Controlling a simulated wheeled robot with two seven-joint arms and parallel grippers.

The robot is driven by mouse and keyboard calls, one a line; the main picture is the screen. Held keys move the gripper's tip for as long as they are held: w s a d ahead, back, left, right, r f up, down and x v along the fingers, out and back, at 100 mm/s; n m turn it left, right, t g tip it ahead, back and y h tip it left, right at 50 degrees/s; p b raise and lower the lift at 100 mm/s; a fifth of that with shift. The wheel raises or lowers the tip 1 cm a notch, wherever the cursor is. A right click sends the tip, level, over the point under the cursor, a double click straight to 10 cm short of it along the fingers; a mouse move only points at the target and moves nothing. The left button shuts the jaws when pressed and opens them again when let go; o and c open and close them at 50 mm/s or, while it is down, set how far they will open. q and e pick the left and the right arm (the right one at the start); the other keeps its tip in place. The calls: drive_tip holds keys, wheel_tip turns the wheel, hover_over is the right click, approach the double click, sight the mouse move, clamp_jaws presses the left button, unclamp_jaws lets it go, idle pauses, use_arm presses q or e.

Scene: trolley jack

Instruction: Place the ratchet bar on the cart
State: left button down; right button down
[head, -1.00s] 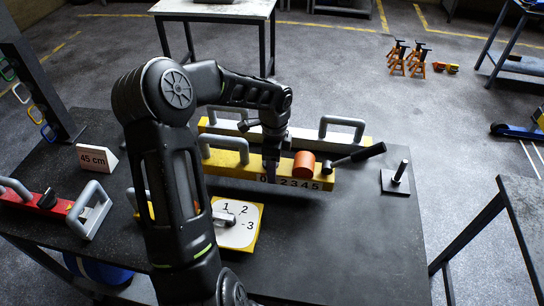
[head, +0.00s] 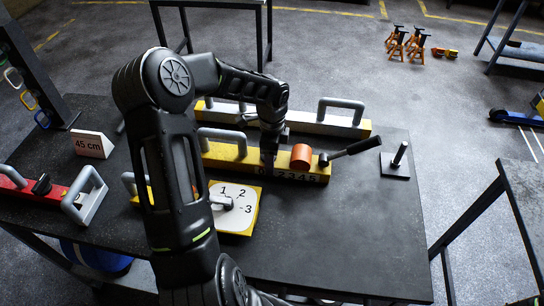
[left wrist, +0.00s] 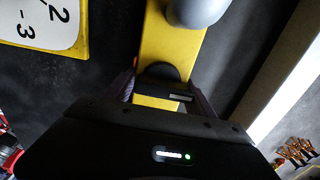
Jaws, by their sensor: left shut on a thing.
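A yellow bar (head: 222,157) with a row of numbers on its front side lies on the dark table, with a grey handle at its left end. An orange cylinder (head: 301,156) sits on it, and a black-gripped lever (head: 352,149) sticks out at its right end. I cannot tell for sure which part is the ratchet bar. My left gripper (head: 268,157) is down on the bar just left of the cylinder. In the left wrist view the fingers (left wrist: 160,92) are on both sides of the yellow bar (left wrist: 178,42), around a black rounded part. My right gripper is out of view.
A long white-and-yellow beam (head: 330,125) lies behind the bar. A number plate (head: 240,205), a 45 cm sign (head: 94,144) and a red tool (head: 18,184) are to the left. A post on a base (head: 397,168) stands right. The table's front right is clear.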

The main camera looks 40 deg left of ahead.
use_arm(q)
drive_tip(key=shift+w, duration=0.1)
drive_tip(key=shift+c, duration=1.6)
unclamp_jaws()
drive_tip(key=shift+r+p, duration=0.35)
drive_tip(key=shift+r, duration=0.1)
wheel_tip(320, 180, up, 2)
drive_tip(key=shift+r+p, duration=0.25)
drive_tip(key=shift+p, duration=0.6)
wheel_tip(320, 180, up, 9)
drive_tip(key=shift+f, duration=0.15)
drive_tip(key=shift+d+f, duration=0.1)
